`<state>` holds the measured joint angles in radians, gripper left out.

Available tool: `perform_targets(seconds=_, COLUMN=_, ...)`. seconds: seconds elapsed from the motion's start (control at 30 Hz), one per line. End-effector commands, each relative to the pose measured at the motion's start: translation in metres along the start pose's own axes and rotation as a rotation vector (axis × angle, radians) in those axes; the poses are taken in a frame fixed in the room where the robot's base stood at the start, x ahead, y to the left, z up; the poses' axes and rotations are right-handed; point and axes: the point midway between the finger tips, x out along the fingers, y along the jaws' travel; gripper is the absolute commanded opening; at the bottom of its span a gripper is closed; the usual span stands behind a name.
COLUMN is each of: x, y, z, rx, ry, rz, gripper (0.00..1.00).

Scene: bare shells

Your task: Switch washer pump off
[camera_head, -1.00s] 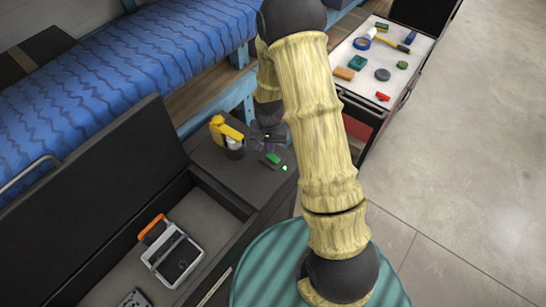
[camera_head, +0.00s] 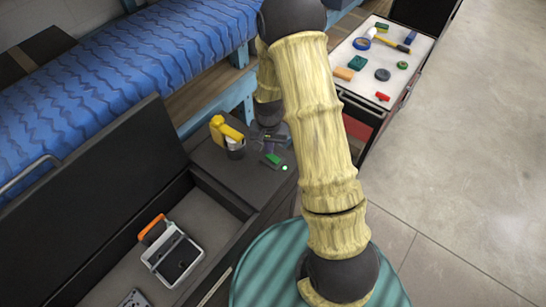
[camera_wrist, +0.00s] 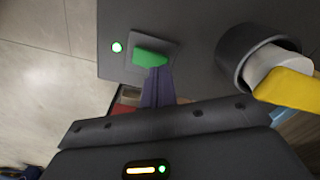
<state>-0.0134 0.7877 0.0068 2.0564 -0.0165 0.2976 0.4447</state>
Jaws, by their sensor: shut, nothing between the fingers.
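A green rocker switch (camera_wrist: 150,58) sits in a dark square plate on the grey-black panel. A lit green lamp (camera_wrist: 117,47) is beside it. In the head view the switch (camera_head: 272,159) and the lamp (camera_head: 285,168) show on the dark box top, left of my arm. My gripper (camera_wrist: 158,72) is shut and empty, with its purplish fingertips at the switch's lower edge in the wrist view. I cannot tell whether they touch it. In the head view my gripper (camera_head: 277,138) is just above the switch, partly hidden by my arm.
A yellow-handled tool (camera_head: 226,130) stands in a dark round holder (camera_wrist: 236,62) close to the switch. An open dark bin (camera_head: 215,193) holds a grey device with an orange part (camera_head: 152,229). A cart top (camera_head: 401,54) carries several small items. Open floor lies right.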

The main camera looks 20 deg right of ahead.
Motion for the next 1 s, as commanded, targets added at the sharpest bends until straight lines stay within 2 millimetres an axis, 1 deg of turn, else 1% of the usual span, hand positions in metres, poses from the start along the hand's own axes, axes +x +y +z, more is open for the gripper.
perform_targets(seconds=0.37, x=0.0004, y=0.0000, z=0.0000, rx=0.000, ry=0.000, rz=0.000, gripper=0.00)
perform_targets(seconds=1.0, x=0.0081, y=0.0000, z=0.0000, rx=0.000, ry=0.000, rz=0.000, gripper=0.00)
